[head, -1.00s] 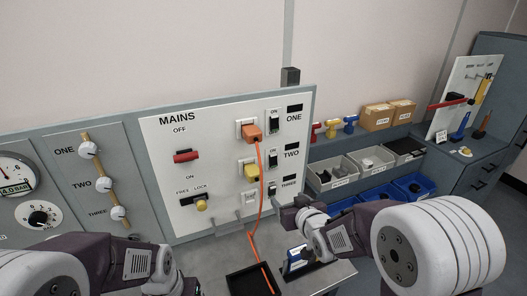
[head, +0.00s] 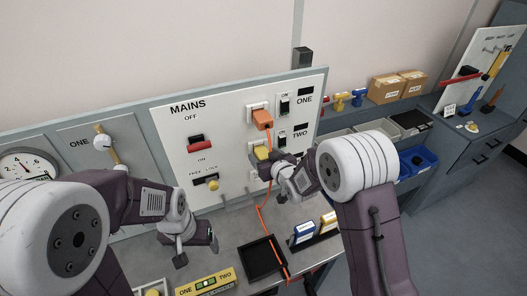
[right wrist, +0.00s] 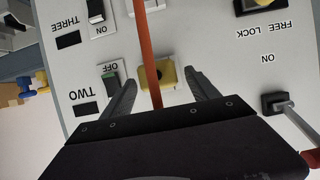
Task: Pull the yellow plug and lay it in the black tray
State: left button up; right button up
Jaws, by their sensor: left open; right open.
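The yellow plug (head: 261,152) sits in the middle socket of the white mains panel, in the row marked TWO. My right gripper (head: 275,168) is at the plug, partly hiding it and the TWO row in the head view. In the right wrist view the plug (right wrist: 150,76) lies between the spread fingers of my right gripper (right wrist: 160,84), with gaps on both sides. An orange cord (right wrist: 146,45) crosses in front of the plug there. The black tray (head: 257,263) lies on the bench below the panel. My left gripper (head: 196,248) is open and empty, low over the bench left of the tray.
An orange plug (head: 262,118) sits in the socket above; its cord hangs past the yellow plug and over the tray's right side. A red switch (head: 202,144) is on the panel. A yellow level-like block (head: 206,282) and small boxes (head: 303,232) flank the tray.

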jog(key=shift+x, duration=0.85)
jog(key=shift+w, duration=0.1)
grip_shut()
jog(key=shift+s+d+f, duration=0.1)
jog(key=shift+s+f, duration=0.05)
jog(key=shift+s, duration=0.1)
jog(key=shift+s+d, duration=0.2)
jog(key=shift+s, duration=0.3)
jog(key=shift+s+d, duration=0.2)
jog(key=shift+s, duration=0.25)
jog(key=shift+w, duration=0.1)
